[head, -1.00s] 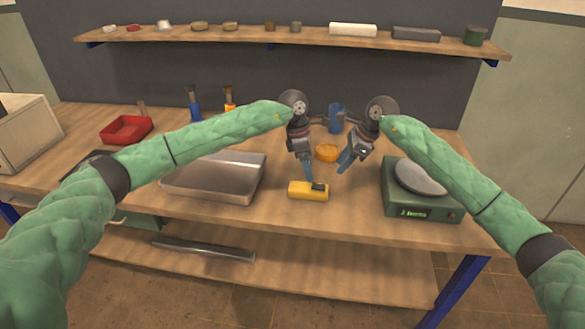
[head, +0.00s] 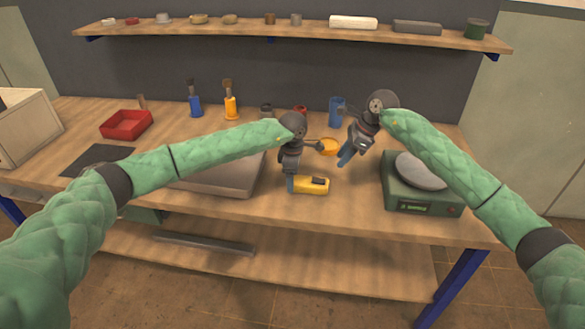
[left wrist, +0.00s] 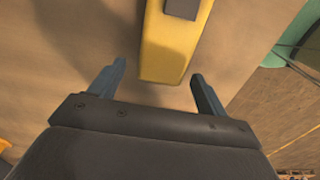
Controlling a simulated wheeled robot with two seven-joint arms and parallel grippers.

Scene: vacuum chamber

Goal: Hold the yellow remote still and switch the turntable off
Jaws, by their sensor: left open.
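The yellow remote (head: 309,185) lies on the front middle of the bench, with a dark patch near its right end. My left gripper (head: 291,184) is low at the remote's left end. In the left wrist view my left gripper (left wrist: 158,70) is open, with one finger on each side of the near end of the remote (left wrist: 178,45). No finger clearly touches it. My right gripper (head: 346,155) hangs above the bench behind and right of the remote; its finger gap cannot be made out. A green box with a round grey plate, apparently the turntable (head: 395,197), stands at right, with a small lit green display.
A metal tray (head: 225,188) lies left of the remote, partly behind my left arm. A small orange dish (head: 329,147) and a blue cup (head: 337,112) stand behind the remote. A red tray (head: 126,124) is at far left. Bare bench lies between remote and green box.

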